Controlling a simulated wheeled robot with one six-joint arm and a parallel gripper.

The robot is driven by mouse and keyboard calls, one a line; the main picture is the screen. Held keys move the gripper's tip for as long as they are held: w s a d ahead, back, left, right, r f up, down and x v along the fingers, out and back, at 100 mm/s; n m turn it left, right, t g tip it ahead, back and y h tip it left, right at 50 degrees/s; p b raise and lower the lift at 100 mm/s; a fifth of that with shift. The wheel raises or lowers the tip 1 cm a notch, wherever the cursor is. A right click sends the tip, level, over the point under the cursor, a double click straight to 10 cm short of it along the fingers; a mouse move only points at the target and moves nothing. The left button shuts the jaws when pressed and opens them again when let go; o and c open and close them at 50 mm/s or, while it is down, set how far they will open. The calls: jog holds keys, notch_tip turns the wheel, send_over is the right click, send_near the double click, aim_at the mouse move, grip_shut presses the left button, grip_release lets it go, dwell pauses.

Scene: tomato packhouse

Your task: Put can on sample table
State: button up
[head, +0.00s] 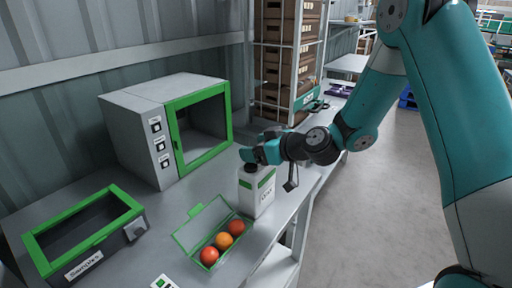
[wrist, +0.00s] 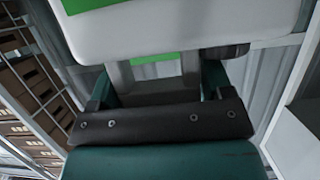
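The can (head: 258,194), a white canister with a green label and dark cap, appears upright on the grey bench (head: 160,225), near its right edge. In the wrist view its white body (wrist: 180,30) fills the top. My gripper (head: 252,157) is at the top of the can. In the wrist view my gripper (wrist: 160,85) has its fingers apart, on either side of the pale handle of the can. I cannot tell whether they press on it. No surface is clearly marked as the sample table.
An open green case (head: 185,238) with several red and orange fruits lies close left of the can. A green-rimmed bin labelled Samples (head: 83,266) stands at left. A green-framed cabinet (head: 155,150) is behind. A crate rack (head: 258,60) and another table (head: 350,63) stand beyond.

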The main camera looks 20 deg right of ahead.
jog(key=shift+o, duration=1.3)
jog(key=shift+r+p, duration=0.2)
jog(key=shift+p, duration=0.1)
jog(key=b+v, duration=0.4)
jog(key=v, duration=0.7)
jog(key=s+a+n+g+y, duration=0.1)
jog(key=s+a+n+g, duration=0.1)
jog(key=s+a+g, duration=0.45)
jog(key=s+a+m+g+h, duration=0.1)
jog(key=s+a+g+h, duration=0.1)
jog(key=s, duration=0.6)
jog(key=s+a+r+m+g+h, duration=0.1)
jog(key=s+a+g+h, duration=0.1)
jog(key=s, duration=0.7)
jog(key=shift+s+a+r+g+h, duration=0.3)
jog(key=shift+a+g+h, duration=0.1)
jog(key=shift+g+h, duration=0.1)
